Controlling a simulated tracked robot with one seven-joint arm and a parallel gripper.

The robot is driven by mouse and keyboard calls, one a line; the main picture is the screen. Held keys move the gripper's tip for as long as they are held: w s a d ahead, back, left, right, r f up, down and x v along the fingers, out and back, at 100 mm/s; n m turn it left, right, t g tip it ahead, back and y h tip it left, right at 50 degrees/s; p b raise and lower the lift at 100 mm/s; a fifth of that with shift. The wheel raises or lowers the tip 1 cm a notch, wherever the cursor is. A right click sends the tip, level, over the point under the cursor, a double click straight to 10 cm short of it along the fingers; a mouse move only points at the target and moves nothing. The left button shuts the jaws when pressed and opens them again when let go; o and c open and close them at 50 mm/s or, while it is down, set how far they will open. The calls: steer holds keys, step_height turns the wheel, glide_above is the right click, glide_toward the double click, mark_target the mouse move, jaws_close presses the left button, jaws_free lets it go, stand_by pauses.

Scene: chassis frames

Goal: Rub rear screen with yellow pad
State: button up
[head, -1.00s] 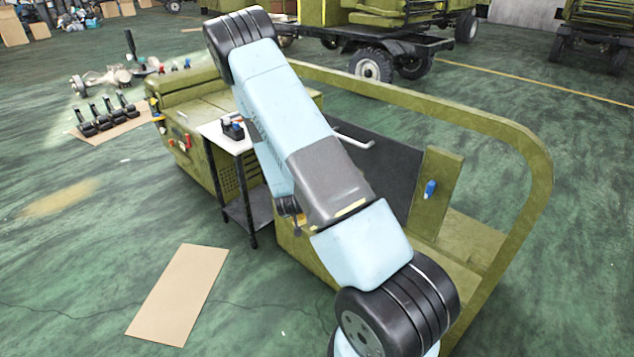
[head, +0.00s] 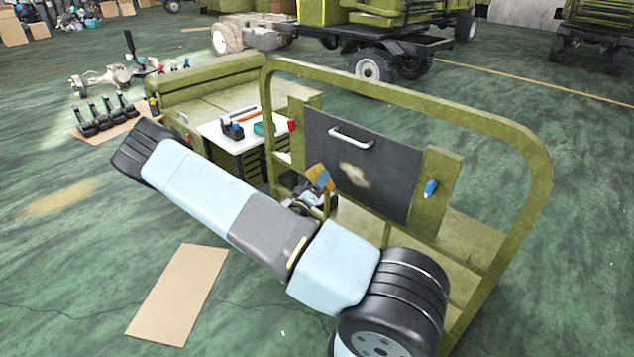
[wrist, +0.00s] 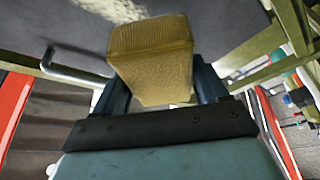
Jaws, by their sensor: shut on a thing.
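The rear screen (head: 385,175) is a dark grey upright panel in the olive frame, with a white handle near its top. A tan, dusty patch (head: 353,174) marks its middle; a pale patch also shows at the top of the wrist view (wrist: 112,8). My gripper (head: 322,183) is shut on the yellow pad (wrist: 150,42), which sticks out beyond the fingers. In the head view the pad (head: 315,172) is at the screen's lower left, left of the patch. I cannot tell whether it touches the screen.
An olive rail frame (head: 420,96) arches around the screen. A blue-handled clamp (head: 430,188) sits on the right post and a red one (head: 292,125) on the left. A white-topped cart (head: 215,130) with tools stands left. A cardboard sheet (head: 178,295) lies on the floor.

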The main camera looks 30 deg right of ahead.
glide_toward(336, 163)
steer(key=shift+r+x, duration=0.2)
steer(key=shift+x, duration=2)
steer(key=shift+w+d, duration=0.35)
steer(key=shift+d, duration=0.45)
